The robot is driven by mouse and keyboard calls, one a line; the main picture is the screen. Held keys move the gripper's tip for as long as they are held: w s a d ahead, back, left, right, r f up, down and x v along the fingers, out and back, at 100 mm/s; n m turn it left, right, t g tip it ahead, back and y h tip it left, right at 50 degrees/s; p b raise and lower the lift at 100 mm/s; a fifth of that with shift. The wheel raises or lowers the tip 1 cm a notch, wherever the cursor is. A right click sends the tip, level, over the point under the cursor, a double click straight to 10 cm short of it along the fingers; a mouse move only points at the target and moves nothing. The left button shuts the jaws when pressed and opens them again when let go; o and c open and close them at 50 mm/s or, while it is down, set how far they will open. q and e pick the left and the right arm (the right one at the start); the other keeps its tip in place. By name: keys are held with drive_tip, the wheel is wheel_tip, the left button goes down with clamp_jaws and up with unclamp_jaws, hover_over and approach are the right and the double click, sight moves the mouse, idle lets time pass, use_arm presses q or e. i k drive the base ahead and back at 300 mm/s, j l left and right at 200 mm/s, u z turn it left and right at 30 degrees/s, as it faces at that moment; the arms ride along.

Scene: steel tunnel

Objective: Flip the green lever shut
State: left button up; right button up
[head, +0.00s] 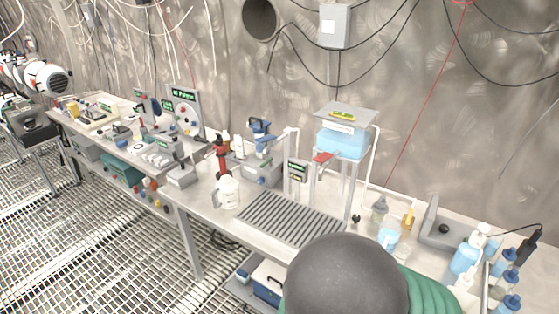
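I cannot pick out a green lever for certain in the head view. A red-handled lever (323,157) shows beside the raised blue water tank (342,142). A blue-handled fitting (262,130) stands to its left on the bench, and a red fitting (221,157) is further left. Small green-and-white signs mark several stations, including a far upright panel (186,112). Neither of my grippers is in view. A rounded dark grey part with a green ribbed sleeve, likely my own arm, covers the bench's front edge at bottom centre.
The long bench holds a white jug (228,192), a slatted drain grate (290,220), a grey basin (448,228) and several bottles at the right. A blue-and-white cooler (268,282) is below. The grated floor (110,250) at left is clear.

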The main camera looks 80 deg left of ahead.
sight(269, 162)
drive_tip(key=u, duration=2.65)
drive_tip(key=i+u, duration=0.1)
drive_tip(key=u, duration=0.2)
drive_tip(key=i+l+u, duration=0.25)
drive_tip(key=i, duration=0.15)
drive_tip(key=i+l+u, duration=0.1)
drive_tip(key=i+u, duration=0.2)
drive_tip(key=i, duration=0.1)
